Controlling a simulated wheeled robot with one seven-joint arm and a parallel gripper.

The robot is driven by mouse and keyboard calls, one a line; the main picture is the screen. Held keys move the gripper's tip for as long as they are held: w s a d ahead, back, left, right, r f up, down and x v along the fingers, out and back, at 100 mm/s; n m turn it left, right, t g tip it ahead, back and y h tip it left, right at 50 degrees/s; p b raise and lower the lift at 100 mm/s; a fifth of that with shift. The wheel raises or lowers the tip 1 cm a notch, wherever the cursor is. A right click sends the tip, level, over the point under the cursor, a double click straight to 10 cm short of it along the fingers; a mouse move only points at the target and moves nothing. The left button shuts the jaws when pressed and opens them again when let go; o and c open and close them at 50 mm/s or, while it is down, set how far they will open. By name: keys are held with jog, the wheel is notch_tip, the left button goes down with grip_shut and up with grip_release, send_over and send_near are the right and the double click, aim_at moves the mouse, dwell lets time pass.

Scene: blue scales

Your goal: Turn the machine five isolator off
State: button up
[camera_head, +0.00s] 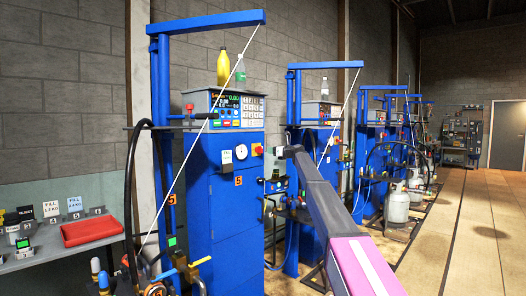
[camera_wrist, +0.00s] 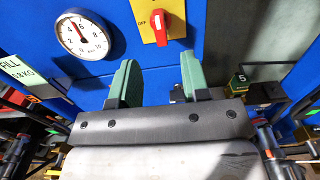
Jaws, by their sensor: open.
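The machine five isolator is a red rotary handle on a yellow plate. It shows in the head view (camera_head: 257,149) on the right of the blue machine front, and in the wrist view (camera_wrist: 168,24) at the top. In the wrist view "OFF" is printed left of the handle. The handle looks roughly upright, with its lower end near the plate's bottom. My gripper (camera_wrist: 159,62) is open, its two green fingers apart and nothing between them. The isolator lies beyond the fingertips, roughly in line with the gap. In the head view my gripper (camera_head: 282,151) is just right of it.
A round white gauge (camera_wrist: 83,36) is left of the isolator. Machine five's blue cabinet (camera_head: 222,200) carries a "5" label. Further blue machines (camera_head: 318,150) stand behind. A grey bench (camera_head: 60,258) with a red tray (camera_head: 91,231) is at left. Open floor lies right.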

aim_at(262, 149)
jog(key=x, duration=1)
grip_shut()
